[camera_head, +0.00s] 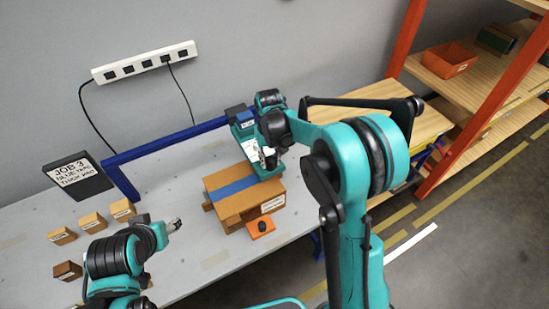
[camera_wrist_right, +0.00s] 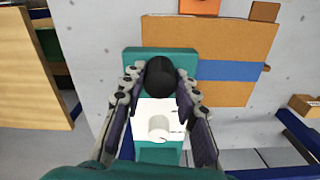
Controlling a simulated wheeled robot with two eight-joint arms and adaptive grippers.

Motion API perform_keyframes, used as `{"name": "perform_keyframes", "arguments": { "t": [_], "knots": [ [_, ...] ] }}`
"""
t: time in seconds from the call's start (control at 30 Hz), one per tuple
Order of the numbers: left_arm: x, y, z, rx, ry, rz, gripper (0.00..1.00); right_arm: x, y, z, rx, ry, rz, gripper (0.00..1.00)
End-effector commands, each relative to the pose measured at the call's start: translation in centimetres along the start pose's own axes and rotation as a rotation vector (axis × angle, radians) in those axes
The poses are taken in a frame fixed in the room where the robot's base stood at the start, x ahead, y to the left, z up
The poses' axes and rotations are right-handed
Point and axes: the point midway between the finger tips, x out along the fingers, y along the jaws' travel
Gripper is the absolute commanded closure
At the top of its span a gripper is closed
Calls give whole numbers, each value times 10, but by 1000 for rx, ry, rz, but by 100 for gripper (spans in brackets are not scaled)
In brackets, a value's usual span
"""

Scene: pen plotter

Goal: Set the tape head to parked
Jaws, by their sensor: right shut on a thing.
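The tape head (camera_head: 243,128) is a teal block with a blue top and a white plate, at the right end of the blue rail (camera_head: 170,140). It stands at the back of a cardboard box (camera_head: 232,208) with a blue tape stripe. In the right wrist view the tape head (camera_wrist_right: 160,54) has a black round knob (camera_wrist_right: 160,76). My right gripper (camera_wrist_right: 159,82) has its fingers on both sides of this knob and is shut on it. My left gripper (camera_head: 176,224) is over the table left of the box, apart from it; its jaw opening is too small to tell.
An orange block with a black knob (camera_head: 260,229) sits before the box. Several small cardboard boxes (camera_head: 93,222) and a black "JOB 3" sign (camera_head: 77,177) stand at the left. A shelf with an orange bin (camera_head: 449,60) is at right. The table between left gripper and rail is clear.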

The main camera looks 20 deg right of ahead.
Motion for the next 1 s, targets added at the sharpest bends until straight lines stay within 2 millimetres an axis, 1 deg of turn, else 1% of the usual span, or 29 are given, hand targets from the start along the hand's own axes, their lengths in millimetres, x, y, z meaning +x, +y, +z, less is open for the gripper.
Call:
{"name": "perform_keyframes", "arguments": {
  "t": [0.03,0.17,0.27,0.5,0.97,1.0],
  "knots": [
    [1,0,1,0,0,0,49,1,-11,2,-5,-1,-4,100],
    [3,0,2,0,0,0,49,1,-39,8,-8,-2,-5,100],
    [5,0,4,0,0,0,49,1,-66,14,-9,-2,-5,100],
    [9,0,6,0,0,0,49,1,-132,27,-9,-3,-5,100],
    [14,0,10,0,0,0,49,1,-257,53,-9,-3,-4,100],
    [14,0,10,0,0,0,49,0,-269,55,-8,-3,-4,100]
  ]
}}
